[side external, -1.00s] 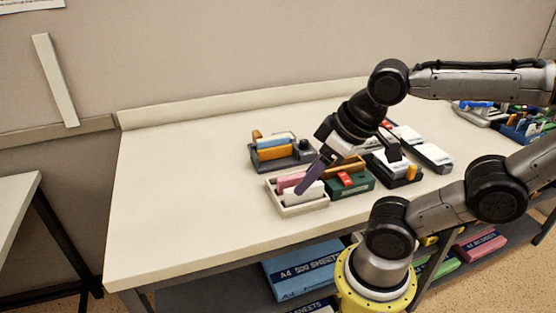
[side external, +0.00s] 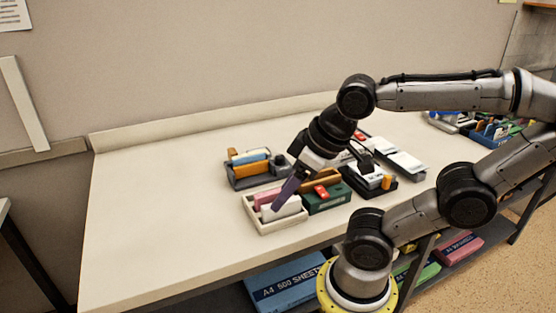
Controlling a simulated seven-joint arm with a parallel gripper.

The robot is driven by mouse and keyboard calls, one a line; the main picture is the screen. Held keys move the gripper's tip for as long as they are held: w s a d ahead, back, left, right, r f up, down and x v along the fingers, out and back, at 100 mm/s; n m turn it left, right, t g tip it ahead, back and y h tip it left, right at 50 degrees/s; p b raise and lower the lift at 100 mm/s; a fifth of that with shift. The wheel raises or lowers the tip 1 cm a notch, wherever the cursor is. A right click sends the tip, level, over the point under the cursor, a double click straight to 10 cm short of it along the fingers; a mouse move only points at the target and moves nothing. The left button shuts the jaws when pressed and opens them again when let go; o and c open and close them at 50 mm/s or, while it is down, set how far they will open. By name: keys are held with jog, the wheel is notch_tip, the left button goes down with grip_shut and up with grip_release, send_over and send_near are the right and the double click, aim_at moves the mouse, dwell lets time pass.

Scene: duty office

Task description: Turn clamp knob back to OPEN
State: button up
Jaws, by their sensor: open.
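My gripper (side external: 280,200) reaches down and left over the worktable, with a long purple finger in front of the white tray. The finger overlaps the tray's contents in the picture; I cannot tell whether it touches them. A dark grey fixture (side external: 238,184) stands behind the tray, with orange and blue bars on it and a small dark round part at its right end. I cannot tell whether that part is the clamp knob. No OPEN marking is readable. My gripper hides part of the area between the tray and the fixture.
The white tray (side external: 262,228) holds pink and whitish blocks. A green box (side external: 328,203) with a red piece stands right of it. A black holder (side external: 380,190) and white-topped blocks (side external: 402,162) stand further right. The worktable's left side (side external: 150,210) is bare.

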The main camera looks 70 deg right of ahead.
jog(key=shift+o, duration=0.5)
